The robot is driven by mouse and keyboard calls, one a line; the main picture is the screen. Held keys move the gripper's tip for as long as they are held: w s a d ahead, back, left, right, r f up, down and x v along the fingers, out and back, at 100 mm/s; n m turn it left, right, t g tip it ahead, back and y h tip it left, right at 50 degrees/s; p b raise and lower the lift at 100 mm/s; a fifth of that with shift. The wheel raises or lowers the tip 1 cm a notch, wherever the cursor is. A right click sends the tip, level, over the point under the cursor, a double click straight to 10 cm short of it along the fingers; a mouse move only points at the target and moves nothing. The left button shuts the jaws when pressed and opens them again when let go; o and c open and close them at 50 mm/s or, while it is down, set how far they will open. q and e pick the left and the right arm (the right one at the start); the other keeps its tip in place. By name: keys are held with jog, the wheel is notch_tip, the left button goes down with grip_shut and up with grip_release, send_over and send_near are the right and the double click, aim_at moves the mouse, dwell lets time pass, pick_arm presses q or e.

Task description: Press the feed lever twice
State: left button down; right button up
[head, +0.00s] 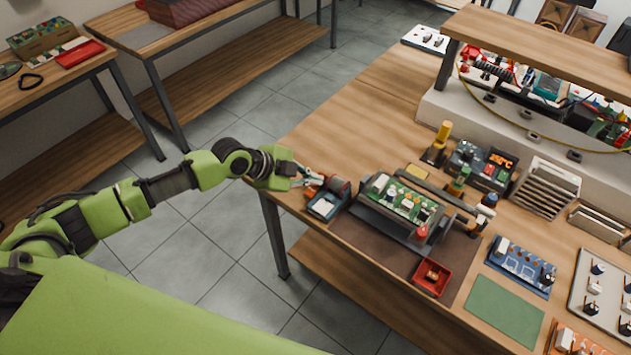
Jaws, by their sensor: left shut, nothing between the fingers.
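A small blue-grey device (328,200) with a dark reel-like part stands at the left edge of the workbench. A small orange-red piece on its left side looks like the feed lever (314,179); it is too small to tell how far it is pressed. My left gripper (304,178) reaches in from the left, shut and empty, with its fingertips right beside the orange-red piece. I cannot tell whether they touch. The fingertips partly cover the lever. My right gripper is out of view.
A circuit board in a holder (402,203) stands right of the device. A red tray (432,277), a green mat (503,310) and a soldering station (482,165) are further right. The bench's back left is clear. Side tables (205,42) stand behind, across open floor.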

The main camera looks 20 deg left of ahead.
aim_at(313, 187)
pick_arm(q)
jog(key=shift+s, duration=0.1)
jog(key=shift+a+r+p, duration=0.1)
jog(key=shift+r+p, duration=0.75)
jog(key=shift+r, duration=0.25)
jog(key=shift+r, duration=0.15)
notch_tip(313, 187, up, 5)
jog(key=p, duration=0.4)
dwell(1.4)
